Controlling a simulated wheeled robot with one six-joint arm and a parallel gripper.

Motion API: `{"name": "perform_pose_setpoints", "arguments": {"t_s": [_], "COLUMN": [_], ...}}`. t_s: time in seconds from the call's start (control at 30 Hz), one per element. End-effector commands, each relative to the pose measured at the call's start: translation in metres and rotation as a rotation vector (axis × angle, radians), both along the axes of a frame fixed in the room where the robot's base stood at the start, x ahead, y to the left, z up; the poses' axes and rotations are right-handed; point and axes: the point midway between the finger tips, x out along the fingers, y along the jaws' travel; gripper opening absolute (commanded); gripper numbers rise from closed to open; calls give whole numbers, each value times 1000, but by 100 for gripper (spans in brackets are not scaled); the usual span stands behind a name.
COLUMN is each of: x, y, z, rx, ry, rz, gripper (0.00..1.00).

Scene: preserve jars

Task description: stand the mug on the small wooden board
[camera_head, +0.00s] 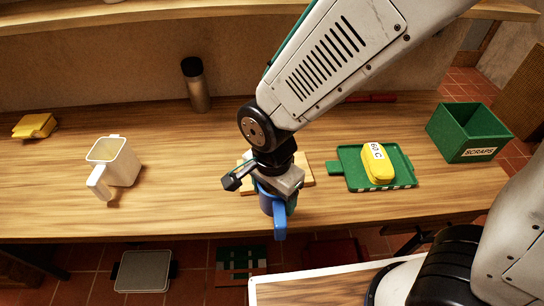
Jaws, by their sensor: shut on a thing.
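A blue mug (268,205) is held in my gripper (278,188), which is shut on it near the front middle of the bench. The mug's handle (280,222) points towards the front edge. The small wooden board (308,172) lies behind and under my gripper. Only its right part and a bit of its left edge show; the gripper and mug hide the rest. I cannot tell whether the mug touches the board or is held above it.
A white jug (118,163) stands at left, with a yellow cloth (35,126) beyond. A dark flask (196,88) stands at the back. Right are a green board (400,165) bearing a yellow block (378,166) labelled 60 C, and a green SCRAPS bin (470,132).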

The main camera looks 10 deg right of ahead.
Motion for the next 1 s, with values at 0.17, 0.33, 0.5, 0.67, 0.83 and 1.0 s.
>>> {"name": "perform_pose_setpoints", "arguments": {"t_s": [0.17, 0.33, 0.5, 0.67, 0.83, 1.0], "x": [49, 91, 117, 126, 136, 135], "y": [-4, -7, -9, -9, -11, -11], "z": [-5, -9, -11, -12, -24, -47], "rx": [-1, 0, 0, 1, -1, -1], "ry": [1, 0, 0, -1, 3, 2], "rz": [-5, -1, 3, 4, 5, 5], "gripper": [34, 34, 34, 34, 34, 34]}}
